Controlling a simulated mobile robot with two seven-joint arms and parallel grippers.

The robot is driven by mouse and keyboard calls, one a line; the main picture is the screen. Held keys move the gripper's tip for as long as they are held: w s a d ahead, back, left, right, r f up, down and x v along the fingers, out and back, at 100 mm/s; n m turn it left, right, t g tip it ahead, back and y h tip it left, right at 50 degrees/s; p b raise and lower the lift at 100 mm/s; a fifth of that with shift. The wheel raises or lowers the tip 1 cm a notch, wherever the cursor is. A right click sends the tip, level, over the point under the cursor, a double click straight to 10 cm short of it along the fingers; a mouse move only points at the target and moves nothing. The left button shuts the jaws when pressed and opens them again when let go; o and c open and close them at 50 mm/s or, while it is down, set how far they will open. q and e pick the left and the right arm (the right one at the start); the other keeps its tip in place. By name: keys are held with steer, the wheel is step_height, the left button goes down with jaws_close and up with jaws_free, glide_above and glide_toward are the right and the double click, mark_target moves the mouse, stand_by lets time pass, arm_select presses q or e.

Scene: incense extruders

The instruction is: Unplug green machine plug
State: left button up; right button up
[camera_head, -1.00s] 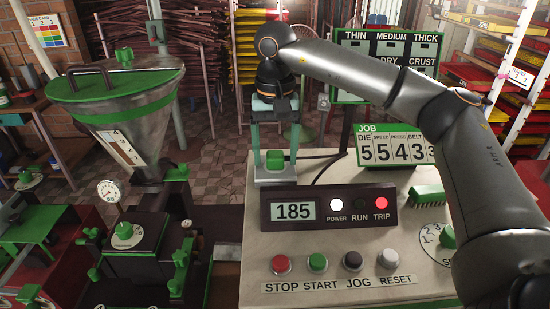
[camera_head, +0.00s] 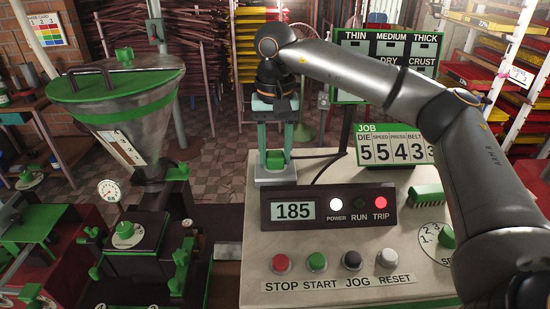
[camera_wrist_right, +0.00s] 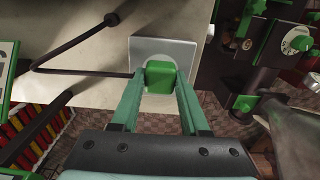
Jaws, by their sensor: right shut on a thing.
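The green plug (camera_head: 275,159) sits in a pale square socket plate (camera_head: 275,177) at the back left of the control panel. My right gripper (camera_head: 274,150) points down over it with a finger on each side. In the right wrist view the green plug (camera_wrist_right: 160,77) lies between the fingertips of my right gripper (camera_wrist_right: 158,84), on the grey socket plate (camera_wrist_right: 183,49). The gripper is shut on the plug, which still sits at the plate. A dark cable (camera_head: 328,163) runs on the panel to the right of the plate. My left gripper is not in view.
The display box (camera_head: 330,208) stands just in front of the socket plate, with power and trip lamps lit. Buttons (camera_head: 317,262) line the panel's front. A job sign (camera_head: 393,148) stands to the right. A green-lidded hopper (camera_head: 120,85) stands to the left.

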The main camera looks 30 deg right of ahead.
mark_target(275, 154)
jaws_close()
steer(key=shift+r, duration=0.2)
stand_by(0.3)
steer(key=shift+r+p, duration=2.8)
steer(key=shift+r, duration=0.05)
